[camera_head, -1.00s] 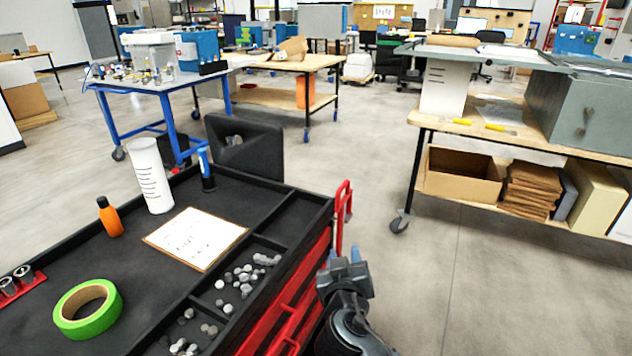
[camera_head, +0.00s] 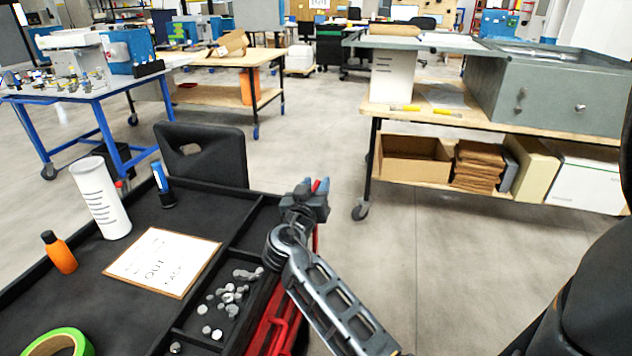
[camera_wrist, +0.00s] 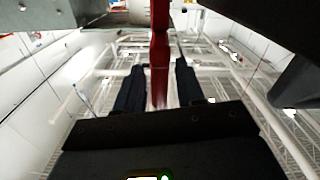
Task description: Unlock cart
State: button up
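The cart (camera_head: 215,262) is at the lower left of the head view, with a black top and red drawers. Its red handle is mostly hidden behind my gripper and arm; a small red piece (camera_head: 317,186) shows at the fingers. My gripper (camera_head: 310,190) is at the cart's right far corner. In the wrist view a red bar (camera_wrist: 159,60) runs between the two dark fingers of my gripper (camera_wrist: 158,80). The fingers are apart with gaps beside the bar, so it is open around the bar. I cannot make out a lock.
On the cart are a white cylinder (camera_head: 100,198), orange bottle (camera_head: 60,253), green tape (camera_head: 60,342), clipboard (camera_head: 163,262) and loose metal parts. A wooden workbench (camera_head: 440,115) is at right; floor between is clear.

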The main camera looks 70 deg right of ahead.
jog(key=shift+d, duration=0.5)
grip_shut()
dwell(0.3)
